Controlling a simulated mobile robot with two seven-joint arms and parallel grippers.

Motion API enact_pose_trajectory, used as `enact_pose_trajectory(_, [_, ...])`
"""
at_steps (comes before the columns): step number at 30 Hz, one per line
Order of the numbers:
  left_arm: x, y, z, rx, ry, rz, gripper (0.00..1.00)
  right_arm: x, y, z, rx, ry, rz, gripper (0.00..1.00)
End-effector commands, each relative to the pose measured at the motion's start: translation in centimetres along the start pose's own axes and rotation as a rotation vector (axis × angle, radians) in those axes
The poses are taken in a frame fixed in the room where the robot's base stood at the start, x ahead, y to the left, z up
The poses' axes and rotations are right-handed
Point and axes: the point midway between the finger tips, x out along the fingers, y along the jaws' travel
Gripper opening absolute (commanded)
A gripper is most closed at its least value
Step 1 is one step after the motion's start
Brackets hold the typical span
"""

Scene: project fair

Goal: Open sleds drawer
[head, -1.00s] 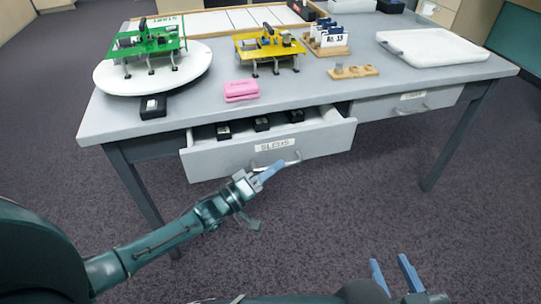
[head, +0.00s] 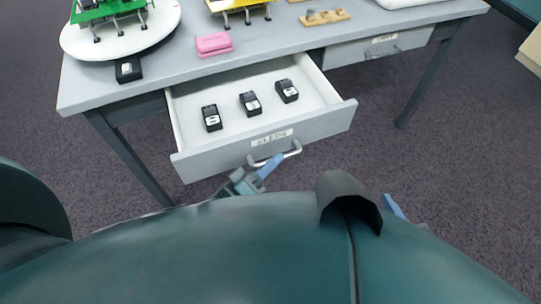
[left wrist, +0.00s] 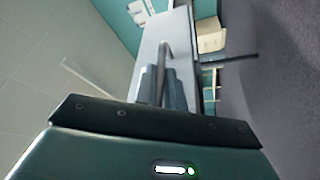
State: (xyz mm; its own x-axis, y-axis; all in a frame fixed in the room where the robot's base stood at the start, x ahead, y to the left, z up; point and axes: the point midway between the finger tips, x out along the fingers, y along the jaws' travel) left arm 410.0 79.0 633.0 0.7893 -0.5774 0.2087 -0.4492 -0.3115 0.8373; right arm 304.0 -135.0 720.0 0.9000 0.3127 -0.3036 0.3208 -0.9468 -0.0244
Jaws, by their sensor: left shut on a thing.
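The sleds drawer (head: 214,161) is pulled well out from under the left part of the table in the head view. Its front carries a label reading SLEDS and a metal bar handle (head: 290,154). Three small black sleds (head: 250,103) sit in a row on its floor. My left gripper (head: 268,168) is shut on the handle at its left part. The left wrist view shows the fingers (left wrist: 163,88) around the handle bar (left wrist: 164,62). My right gripper (head: 394,207) shows only in part at the bottom right, mostly hidden behind my own body; its jaws cannot be judged.
The grey table (head: 270,45) holds a white turntable (head: 160,35) with a green model, a yellow model (head: 237,5), a pink block (head: 213,45) and a wooden holder (head: 324,17). A second drawer (head: 375,47) at the right is shut. Dark carpet is clear right of the open drawer.

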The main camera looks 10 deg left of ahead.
Motion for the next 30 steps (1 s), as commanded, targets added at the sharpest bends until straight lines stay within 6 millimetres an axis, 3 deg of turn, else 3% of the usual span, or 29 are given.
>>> enact_pose_trajectory(6, [-0.06, -0.07, -0.06, 0.001, 0.001, -0.001, 0.0, -0.02, 0.06, 0.02, 0.0, 0.0, 0.002, 0.36])
enact_pose_trajectory(7, [-0.06, -0.07, -0.06, 0.001, 0.001, -0.001, 0.13, -0.02, 0.07, 0.02, 0.0, 0.0, 0.002, 0.36])
enact_pose_trajectory(14, [-0.03, -0.05, -0.03, 0.0, 0.0, -0.001, 0.32, -0.03, 0.11, 0.0, -0.001, 0.001, 0.003, 0.36])
enact_pose_trajectory(30, [0.09, -0.14, 0.22, 0.0, 0.001, -0.001, 0.33, 0.01, 0.11, 0.08, -0.002, 0.001, 0.003, 0.36])
